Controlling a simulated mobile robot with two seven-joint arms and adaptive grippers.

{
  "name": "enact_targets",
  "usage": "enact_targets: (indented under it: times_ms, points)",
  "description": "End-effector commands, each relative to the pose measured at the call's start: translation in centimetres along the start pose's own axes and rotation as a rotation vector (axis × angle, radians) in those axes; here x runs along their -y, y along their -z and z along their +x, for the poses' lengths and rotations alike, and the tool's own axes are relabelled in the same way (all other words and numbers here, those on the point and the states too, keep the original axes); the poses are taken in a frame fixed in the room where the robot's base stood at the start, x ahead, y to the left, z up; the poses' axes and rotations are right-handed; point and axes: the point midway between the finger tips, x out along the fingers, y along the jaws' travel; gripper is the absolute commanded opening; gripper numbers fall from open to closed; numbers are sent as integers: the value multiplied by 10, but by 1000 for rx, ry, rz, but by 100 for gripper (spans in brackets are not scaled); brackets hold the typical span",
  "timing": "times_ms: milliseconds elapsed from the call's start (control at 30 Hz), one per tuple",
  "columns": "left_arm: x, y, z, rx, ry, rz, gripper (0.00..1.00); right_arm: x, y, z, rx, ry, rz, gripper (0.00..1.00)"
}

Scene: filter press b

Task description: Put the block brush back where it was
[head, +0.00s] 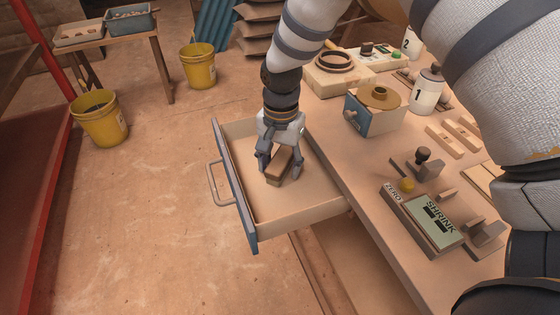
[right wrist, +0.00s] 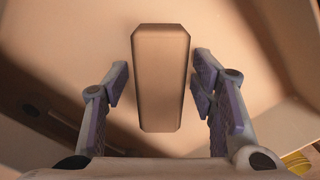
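The block brush (head: 279,167) is a brown block inside the open drawer (head: 306,208) of the workbench. In the right wrist view the brush (right wrist: 161,80) shows as a long tan block, upright in the picture, between my fingers. My right gripper (head: 280,170) reaches down into the drawer, one finger on each side of the brush. In the wrist view narrow gaps show between the finger pads and the block, so the gripper (right wrist: 160,88) is open around it. The underside of the brush is hidden. My left gripper is not in view.
The bench (head: 372,170) holds a small blue-fronted box (head: 372,122), a bottle marked 1 (head: 427,92) and a SHRINK gauge (head: 432,222). The drawer's handle (head: 214,182) sticks out left. Yellow buckets (head: 100,118) stand on the floor, and a side table (head: 110,38) stands behind.

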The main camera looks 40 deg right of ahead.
Motion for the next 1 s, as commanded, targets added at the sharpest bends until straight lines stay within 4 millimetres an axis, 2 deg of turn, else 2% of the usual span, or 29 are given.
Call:
enact_targets:
  times_ms: [167,267,367,500,700,833,1000]
  points:
    - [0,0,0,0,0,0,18,0,0,0,0,0,0,52]
    - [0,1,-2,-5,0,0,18,1,1,-8,-2,3,0,52]
    - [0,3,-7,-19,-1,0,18,2,1,-32,-6,8,-1,52]
    - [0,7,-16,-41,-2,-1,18,2,1,-74,-8,10,-1,52]
    - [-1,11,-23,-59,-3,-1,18,1,1,-114,-5,5,-2,52]
    - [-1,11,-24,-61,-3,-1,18,1,0,-123,-1,2,-1,52]
    - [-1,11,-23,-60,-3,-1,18,0,0,-124,1,-1,-1,52]
